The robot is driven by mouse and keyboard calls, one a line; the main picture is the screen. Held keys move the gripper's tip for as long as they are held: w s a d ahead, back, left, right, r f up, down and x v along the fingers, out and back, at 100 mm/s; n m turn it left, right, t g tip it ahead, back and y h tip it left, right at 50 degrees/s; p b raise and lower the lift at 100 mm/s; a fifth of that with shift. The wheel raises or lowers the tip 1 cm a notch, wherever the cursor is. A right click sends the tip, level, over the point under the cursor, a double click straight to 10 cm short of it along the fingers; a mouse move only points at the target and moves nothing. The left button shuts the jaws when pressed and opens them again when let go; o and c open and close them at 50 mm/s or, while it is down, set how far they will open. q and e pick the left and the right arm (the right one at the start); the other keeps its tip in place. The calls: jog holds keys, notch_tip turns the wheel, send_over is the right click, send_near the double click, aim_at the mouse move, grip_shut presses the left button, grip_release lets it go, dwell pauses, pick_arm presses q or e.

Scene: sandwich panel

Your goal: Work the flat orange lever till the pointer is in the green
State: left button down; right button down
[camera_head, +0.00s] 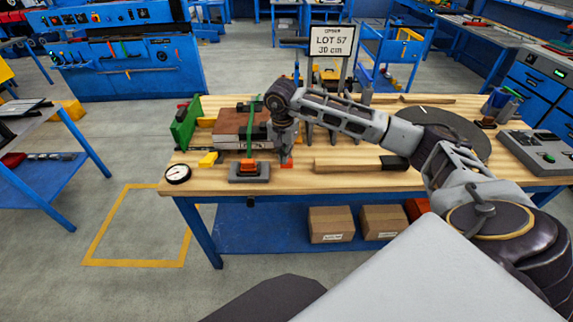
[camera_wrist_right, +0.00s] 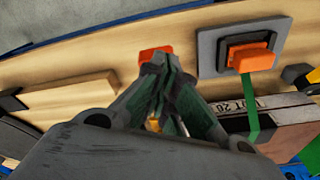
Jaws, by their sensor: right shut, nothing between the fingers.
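A flat orange lever (camera_head: 249,163) sits on a dark grey base (camera_head: 262,179) near the table's front edge. A green strap (camera_head: 250,132) runs from it to the stacked panel (camera_head: 238,121). The lever also shows in the right wrist view (camera_wrist_right: 252,58). A round white dial (camera_head: 177,173) lies left of it; its pointer and any green zone are too small to read. My right gripper (camera_head: 286,159) is shut and empty, right of the lever and apart from it. Its fingertips are over or beside a small orange piece (camera_wrist_right: 155,52); contact cannot be told. My left gripper is out of view.
A yellow piece (camera_head: 208,159) lies between dial and panel. A wooden bar with a dark end (camera_head: 345,164) lies right of my gripper. The sign (camera_head: 332,41) stands behind. A dark round disc (camera_head: 452,124) and grey control box (camera_head: 540,150) are at the right.

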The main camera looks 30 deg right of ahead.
aim_at(286, 165)
jog(key=shift+f, duration=0.45)
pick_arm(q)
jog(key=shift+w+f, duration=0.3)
pick_arm(e)
jog(key=shift+f, duration=0.1)
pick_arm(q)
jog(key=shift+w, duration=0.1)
